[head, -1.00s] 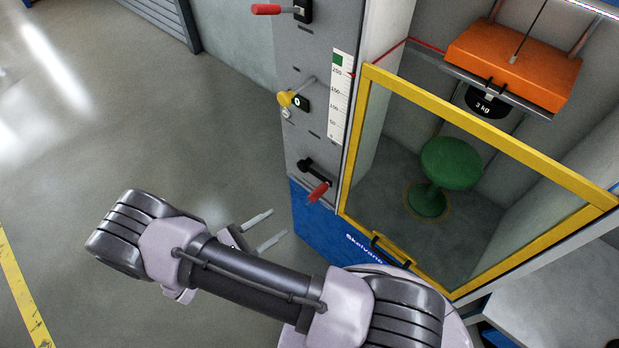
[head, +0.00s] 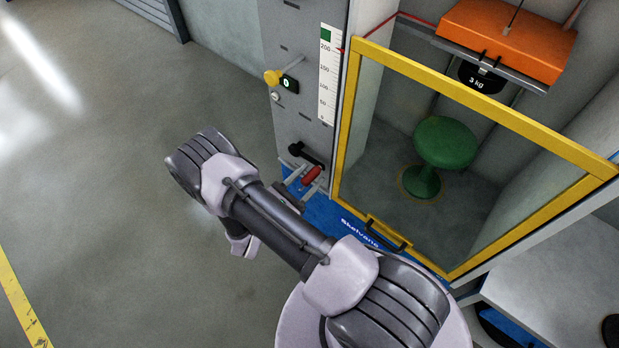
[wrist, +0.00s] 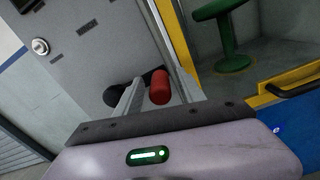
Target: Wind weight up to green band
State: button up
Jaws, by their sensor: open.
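The crank on the grey panel has a black arm (head: 305,152) and a red handle (head: 311,175). My gripper (head: 303,176) is open at the crank, with its fingers on either side of the red handle. In the wrist view the red handle (wrist: 160,87) shows between the two fingers, with a gap on the left; contact on the right cannot be told. The orange weight (head: 510,40) hangs at the top of the cabinet with a black 3 kg piece (head: 484,80) below it. The green band (head: 326,34) tops the white scale (head: 327,90); a red pointer sits just below it.
A yellow-framed door (head: 345,130) with a black handle (head: 385,236) stands close to the right of the crank. A green stool (head: 445,143) is behind it. A yellow knob (head: 271,77) and a green-lit display (head: 290,84) are above the crank. Floor at left is clear.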

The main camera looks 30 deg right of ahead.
jog(key=shift+d, duration=0.15)
grip_shut()
dwell(1.4)
